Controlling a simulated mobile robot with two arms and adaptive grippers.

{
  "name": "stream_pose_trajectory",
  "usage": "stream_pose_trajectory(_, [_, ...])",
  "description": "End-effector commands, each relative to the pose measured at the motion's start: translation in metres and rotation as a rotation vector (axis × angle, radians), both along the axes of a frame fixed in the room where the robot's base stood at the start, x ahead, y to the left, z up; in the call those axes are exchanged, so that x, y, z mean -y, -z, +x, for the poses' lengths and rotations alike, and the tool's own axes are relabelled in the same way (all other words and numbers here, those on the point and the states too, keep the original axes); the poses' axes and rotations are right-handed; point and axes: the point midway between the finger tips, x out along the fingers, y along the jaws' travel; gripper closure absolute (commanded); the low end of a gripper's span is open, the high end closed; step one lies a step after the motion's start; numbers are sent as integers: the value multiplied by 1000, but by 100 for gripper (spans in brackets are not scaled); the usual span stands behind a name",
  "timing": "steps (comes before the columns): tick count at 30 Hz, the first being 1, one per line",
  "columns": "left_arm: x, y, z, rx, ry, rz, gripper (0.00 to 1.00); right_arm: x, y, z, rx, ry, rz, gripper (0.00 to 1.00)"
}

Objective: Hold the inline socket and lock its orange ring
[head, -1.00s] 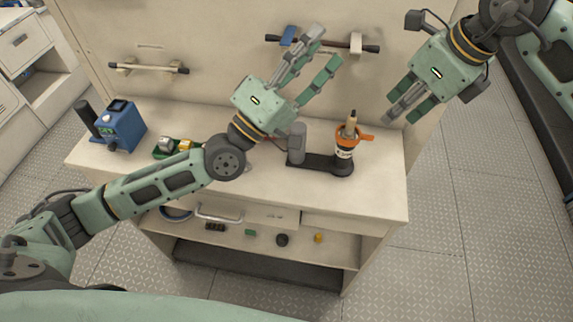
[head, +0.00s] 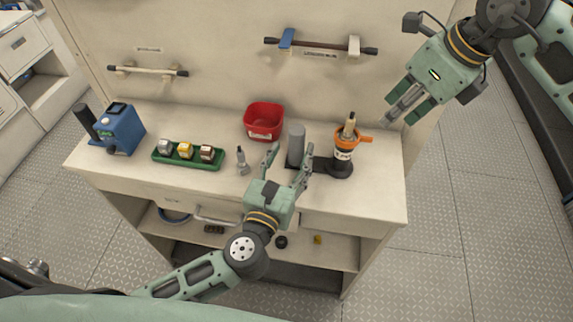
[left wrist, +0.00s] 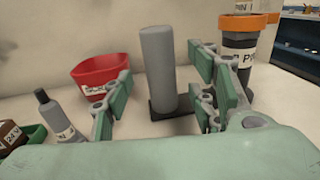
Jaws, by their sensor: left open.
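The inline socket (head: 344,152) is a dark upright body with a white label and an orange ring (head: 347,138), whose lever points right. A tan and grey plug stands in its top. It shares a black base with a grey upright post (head: 296,146). In the left wrist view the socket (left wrist: 237,60) is at right and the post (left wrist: 158,65) in the middle. My left gripper (head: 288,162) is open, its fingers to either side of the post's line but not visibly touching it. My right gripper (head: 396,112) hangs right of the socket, apart from it; its finger gap is unclear.
A red bin (head: 264,122), a small grey bottle (head: 241,162), a green tray (head: 190,162) with coloured blocks and a blue device (head: 122,128) stand on the worktop (head: 110,168). Handles are on the wall behind. The worktop's right front is clear.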

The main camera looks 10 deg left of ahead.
Motion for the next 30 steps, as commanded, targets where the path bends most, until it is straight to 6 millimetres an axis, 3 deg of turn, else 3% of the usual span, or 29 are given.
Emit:
stream_pose_trajectory(3, [2, -1, 20, 3, 1, 3, 47, 0, 0, 0, 0, 0, 0, 69])
stream_pose_trajectory(9, [4, 0, 40, 2, 1, 4, 47, 0, 0, 0, 0, 0, 0, 69])
stream_pose_trajectory(20, [4, 0, 45, 1, 1, 4, 47, 0, 0, 0, 0, 0, 0, 69])
stream_pose_trajectory(30, [4, 0, 45, 1, 1, 4, 77, 0, 0, 0, 0, 0, 0, 69])
